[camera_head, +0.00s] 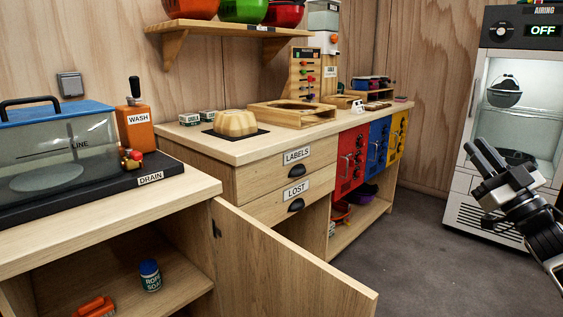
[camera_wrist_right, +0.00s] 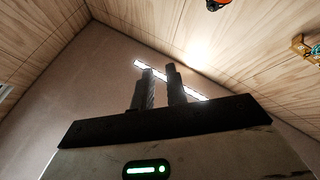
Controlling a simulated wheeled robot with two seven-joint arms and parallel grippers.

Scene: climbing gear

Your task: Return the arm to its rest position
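My right gripper (camera_head: 483,158) is raised at the right of the head view, in front of the glass-fronted airing cabinet (camera_head: 460,185). Its two dark fingers stand apart with nothing between them. My left gripper is in neither view.
An open wooden cupboard door (camera_head: 290,265) juts out at the front centre. The counter (camera_head: 245,150) carries a beige mould (camera_head: 235,123) and a wooden tray (camera_head: 290,113). A washing tank (camera_head: 60,145) stands at the left. The grey floor (camera_head: 430,265) at the right is clear.

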